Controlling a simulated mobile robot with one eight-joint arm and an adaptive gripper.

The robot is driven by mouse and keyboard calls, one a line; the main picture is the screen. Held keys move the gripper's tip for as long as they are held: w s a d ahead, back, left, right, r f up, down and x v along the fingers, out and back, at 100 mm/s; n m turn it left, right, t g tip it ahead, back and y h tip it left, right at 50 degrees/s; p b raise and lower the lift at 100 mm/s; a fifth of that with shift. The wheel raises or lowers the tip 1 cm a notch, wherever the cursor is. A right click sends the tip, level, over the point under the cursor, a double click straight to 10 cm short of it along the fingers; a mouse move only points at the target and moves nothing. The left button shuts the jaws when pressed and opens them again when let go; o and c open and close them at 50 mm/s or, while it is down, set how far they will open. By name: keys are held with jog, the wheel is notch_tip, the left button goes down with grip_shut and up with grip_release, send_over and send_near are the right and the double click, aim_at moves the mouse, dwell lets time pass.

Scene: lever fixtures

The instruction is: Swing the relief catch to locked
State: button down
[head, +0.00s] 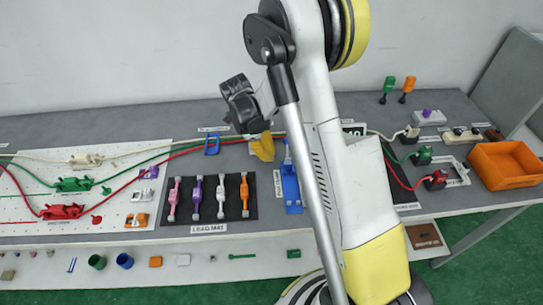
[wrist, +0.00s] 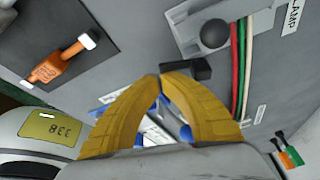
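A grey fixture (wrist: 185,22) with a dark ball knob (wrist: 214,35) stands beside the cables in the wrist view, near a label reading "CLAMP". A black bar (wrist: 190,69) lies just beyond my fingertips. I take this fixture for the relief catch, but no label naming it is legible. My gripper (wrist: 160,75) has its yellow fingertips together, with nothing visible between them. Whether they touch the black bar is unclear. In the head view my gripper (head: 262,150) hangs over the bench behind the lead mat, hiding much of this spot.
Red, green and white cables (wrist: 240,65) run past the fixture. A blue fixture (head: 290,188) stands right of the black lead mat (head: 210,215), which holds several coloured leads. An orange bin (head: 505,165) is at the right. Small parts line the front shelf.

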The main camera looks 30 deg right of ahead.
jog(key=shift+w+a, duration=0.6)
jog(key=shift+a, duration=0.3)
jog(key=shift+w+a+b, duration=0.3)
jog(key=shift+w+a, duration=0.25)
jog(key=shift+w, duration=0.2)
jog(key=shift+a, duration=0.1)
jog(key=shift+s+a, duration=0.1)
jog(key=shift+a, duration=0.6)
jog(key=shift+r, duration=0.1)
